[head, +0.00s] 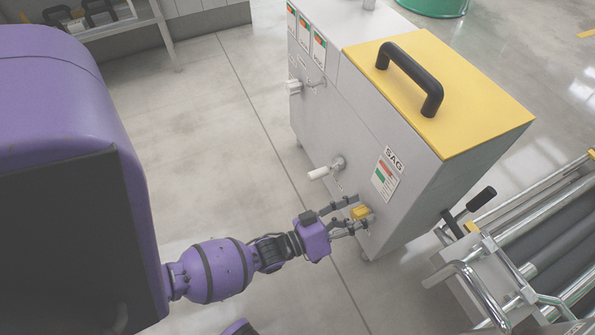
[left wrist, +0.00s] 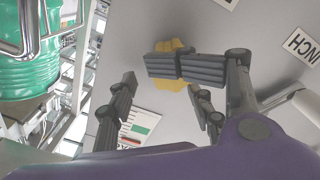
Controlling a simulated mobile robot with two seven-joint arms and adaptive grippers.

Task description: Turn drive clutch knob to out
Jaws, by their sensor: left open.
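The yellow knob (head: 360,212) sits low on the grey side panel of the machine cabinet (head: 350,120). I take it for the drive clutch knob; its own label is not readable. My left gripper (head: 352,215) is at the knob, with its dark fingers open on either side of it. In the left wrist view the knob (left wrist: 172,48) is partly hidden behind a finger. Whether the fingers touch it I cannot tell. My right gripper is not in view.
A white-handled lever (head: 325,171) sticks out above my left gripper. A label with red and green marks (head: 385,178) is right of it. A roller frame (head: 520,270) stands at right. A green drum (head: 435,5) stands behind. Floor at left is partly clear.

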